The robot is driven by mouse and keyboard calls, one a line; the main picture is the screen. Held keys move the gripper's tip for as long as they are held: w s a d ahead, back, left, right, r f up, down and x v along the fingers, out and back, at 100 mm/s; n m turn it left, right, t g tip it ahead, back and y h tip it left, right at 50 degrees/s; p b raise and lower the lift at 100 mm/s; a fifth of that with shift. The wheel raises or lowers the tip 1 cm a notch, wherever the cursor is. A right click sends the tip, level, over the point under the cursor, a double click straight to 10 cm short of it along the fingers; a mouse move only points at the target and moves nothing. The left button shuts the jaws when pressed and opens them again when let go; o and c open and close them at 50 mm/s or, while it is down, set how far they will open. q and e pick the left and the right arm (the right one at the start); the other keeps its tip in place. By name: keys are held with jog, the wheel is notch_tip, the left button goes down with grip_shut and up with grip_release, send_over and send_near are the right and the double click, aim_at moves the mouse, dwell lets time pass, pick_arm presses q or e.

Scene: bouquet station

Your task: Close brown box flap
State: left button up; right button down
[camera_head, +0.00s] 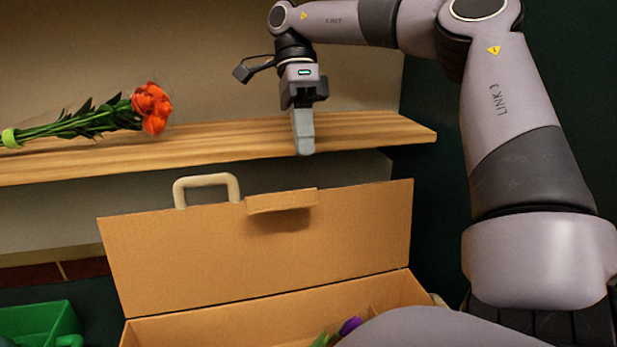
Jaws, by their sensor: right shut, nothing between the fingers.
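The brown box (217,325) stands open at the bottom of the head view. Its flap (180,262) stands raised at the back, with a beige handle (178,190) and a small tab (281,201) along its top edge. A purple flower (350,325) with green leaves shows inside the box, partly hidden by my arm. My right gripper (304,152) points down with its fingers together and empty. It appears above the flap's top edge, in front of the shelf, apart from the flap. My left gripper is not in view.
A wooden shelf (230,147) runs across behind the box. A bouquet of orange-red flowers (152,107) with a light green band lies on its left part. A green container (38,322) stands at lower left. My right arm fills the right side.

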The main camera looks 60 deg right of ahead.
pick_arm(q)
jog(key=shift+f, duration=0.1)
pick_arm(e)
jog(key=shift+x, duration=3.1)
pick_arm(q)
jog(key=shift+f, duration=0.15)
pick_arm(e)
jog(key=shift+s, duration=0.1)
